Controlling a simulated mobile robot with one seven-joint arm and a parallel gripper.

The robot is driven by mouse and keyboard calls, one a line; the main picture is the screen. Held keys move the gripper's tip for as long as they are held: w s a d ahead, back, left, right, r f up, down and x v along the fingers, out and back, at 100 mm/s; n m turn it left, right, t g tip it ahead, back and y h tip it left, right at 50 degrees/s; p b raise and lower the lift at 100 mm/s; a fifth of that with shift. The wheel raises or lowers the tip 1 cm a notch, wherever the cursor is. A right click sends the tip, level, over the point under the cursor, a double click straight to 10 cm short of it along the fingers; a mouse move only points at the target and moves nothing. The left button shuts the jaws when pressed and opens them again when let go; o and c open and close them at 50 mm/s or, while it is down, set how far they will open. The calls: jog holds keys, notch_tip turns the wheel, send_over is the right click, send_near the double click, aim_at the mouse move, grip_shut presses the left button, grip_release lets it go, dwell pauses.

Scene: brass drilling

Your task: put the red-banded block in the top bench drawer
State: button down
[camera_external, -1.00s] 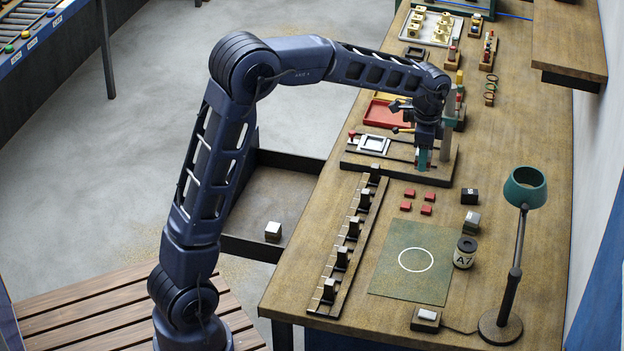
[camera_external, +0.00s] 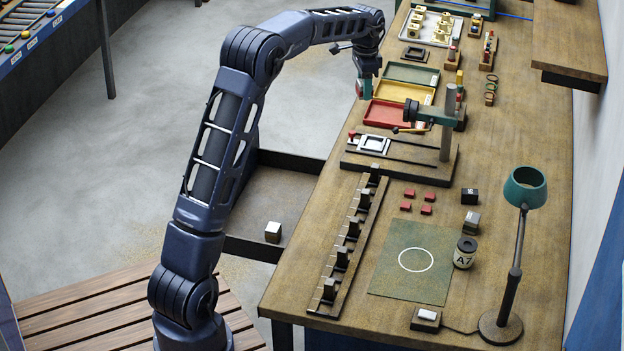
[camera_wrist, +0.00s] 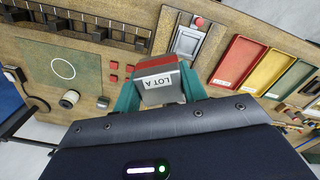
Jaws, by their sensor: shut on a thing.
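My gripper (camera_external: 363,90) is shut on a pale block with a red band and a "LOT A" label; the block fills the jaws in the wrist view (camera_wrist: 158,80). A drawer (camera_external: 290,160) stands pulled out from the bench's left side, nearer the camera than the gripper.
The drill stand (camera_external: 447,125) with its vise (camera_external: 374,144) stands near the gripper. Red (camera_external: 387,114), yellow and green trays lie behind it. A slotted rack (camera_external: 345,245) runs along the bench's left edge. Most of the drawer floor is clear.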

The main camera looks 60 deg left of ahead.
jog(key=s+a+n, duration=0.2)
jog(key=s+a, duration=0.2)
jog(key=a, duration=1)
jog(key=n, duration=0.1)
send_over(297, 191)
jog(key=f, duration=0.1)
notch_tip(297, 191, down, 46)
jog(key=shift+a+f, duration=0.1)
jog(key=shift+f, duration=0.1)
jog(key=c, duration=0.8)
grip_release()
jog(key=shift+f, duration=0.1)
